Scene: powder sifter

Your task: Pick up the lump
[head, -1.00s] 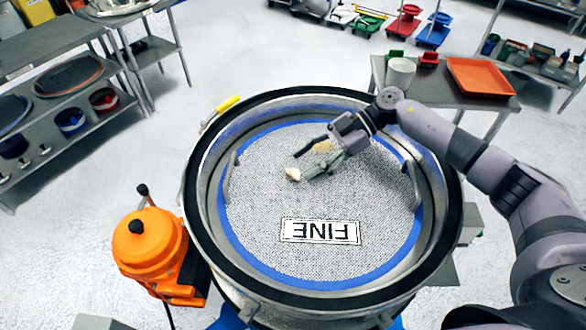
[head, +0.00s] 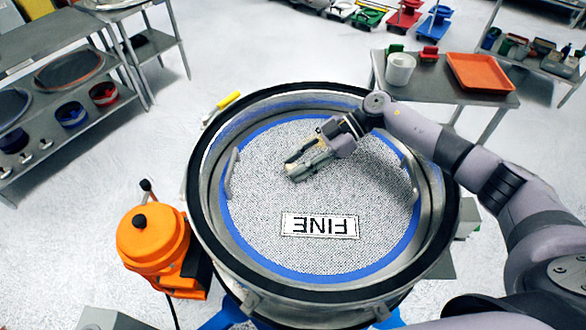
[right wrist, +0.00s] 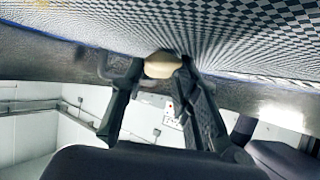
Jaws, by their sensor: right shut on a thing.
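The lump (right wrist: 162,66) is a small cream-coloured piece. In the right wrist view it sits between the two fingertips of my right gripper (right wrist: 158,72), which is shut on it. In the head view my right gripper (head: 297,168) is low over the left-centre part of the sieve mesh (head: 270,190), and its fingers mostly hide the lump there. I cannot tell whether the lump still touches the mesh. My left gripper is not in view.
The round sifter has a high dark rim (head: 198,235) and a blue ring around the mesh. Upright handles (head: 231,174) stand inside it. A FINE label (head: 320,225) lies at the front. An orange motor (head: 152,240) is at left; a side table holds an orange tray (head: 482,73).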

